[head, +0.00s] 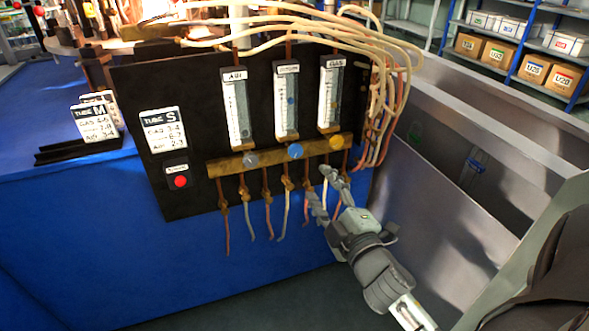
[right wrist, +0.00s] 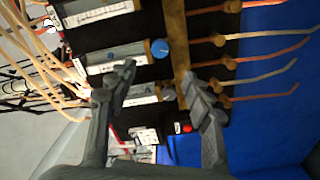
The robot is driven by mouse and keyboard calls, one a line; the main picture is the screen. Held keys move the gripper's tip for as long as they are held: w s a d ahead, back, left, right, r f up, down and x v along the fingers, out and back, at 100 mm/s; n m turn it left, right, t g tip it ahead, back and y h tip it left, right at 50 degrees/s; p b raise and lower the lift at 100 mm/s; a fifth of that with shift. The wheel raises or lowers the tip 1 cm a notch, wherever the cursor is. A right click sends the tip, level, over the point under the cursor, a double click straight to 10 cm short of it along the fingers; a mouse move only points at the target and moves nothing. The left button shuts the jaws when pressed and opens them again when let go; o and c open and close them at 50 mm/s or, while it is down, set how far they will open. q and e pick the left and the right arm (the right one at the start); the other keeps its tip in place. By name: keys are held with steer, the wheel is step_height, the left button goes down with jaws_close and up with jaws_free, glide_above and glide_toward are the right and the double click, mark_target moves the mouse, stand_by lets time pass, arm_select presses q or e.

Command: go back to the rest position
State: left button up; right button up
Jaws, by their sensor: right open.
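My right gripper (head: 327,193) is in front of the lower right of the black control panel (head: 190,100), with its two fingers apart and nothing between them. The right wrist view shows the same open fingers (right wrist: 160,95) in front of the panel's meters and brass bar. The brass bar (head: 228,165) carries a grey knob (head: 250,158), a blue knob (head: 295,151) and a yellow knob (head: 336,142). The gripper is just below the yellow knob; I cannot tell whether it touches anything. My left gripper is not in view.
Several thin tubes hang below the bar, close to the right gripper. A red button (head: 180,181) is at the panel's lower left. Cream hoses (head: 390,60) loop over the panel's top right. A metal bin (head: 440,190) stands to the right. Shelves with boxes (head: 535,68) are behind.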

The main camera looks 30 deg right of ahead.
step_height(320, 180, down, 20)
steer(key=s+m+g, duration=0.3)
steer(key=m+g, duration=0.3)
steer(key=g, duration=0.1)
steer(key=s+a+f+m+g+y, duration=0.1)
steer(key=s+a+f+g, duration=0.2)
steer(key=s+f, duration=0.3)
steer(key=s+a+f+m+g+y, duration=0.1)
steer(key=s+a+f+g, duration=0.3)
steer(key=f, duration=0.6)
steer(key=shift+s+a+f+m+g+y, duration=0.25)
steer(key=shift+s+m+g+y, duration=0.2)
steer(key=shift+s, duration=0.45)
